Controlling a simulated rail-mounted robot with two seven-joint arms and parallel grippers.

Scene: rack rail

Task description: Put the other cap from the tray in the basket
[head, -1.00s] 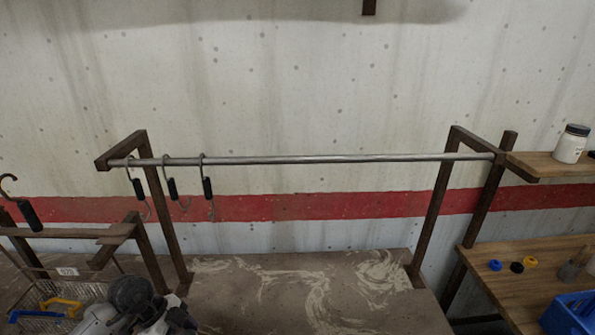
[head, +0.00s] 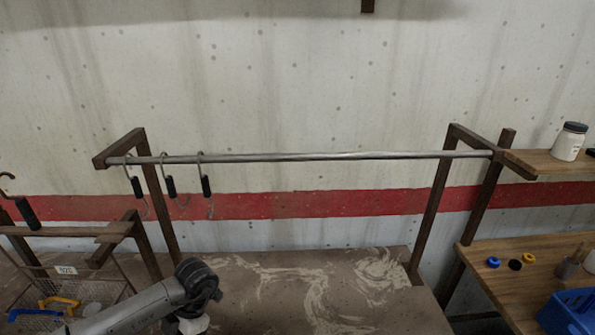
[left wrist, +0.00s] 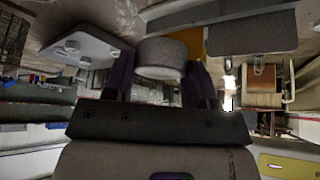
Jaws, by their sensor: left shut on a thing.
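The wire basket (head: 28,281) with a white number label stands at the lower left of the head view. Blue and yellow handled things and a pale round thing (head: 92,309) lie in it; I cannot tell whether that is a cap. My left arm reaches in from the bottom left, and its gripper is hidden below the frame edge. In the left wrist view my left gripper (left wrist: 160,84) is shut on a grey cylindrical cap (left wrist: 162,58). A pale tray-like plate (left wrist: 100,42) with small round bumps shows at the upper left there. My right gripper is not in view.
A metal rail (head: 330,156) on brown posts carries several black-handled hooks at its left. The bench top (head: 300,285) under it is bare. A side table (head: 530,290) at right holds blue, black and yellow rings and a blue crate (head: 570,315). A jar (head: 569,142) stands above.

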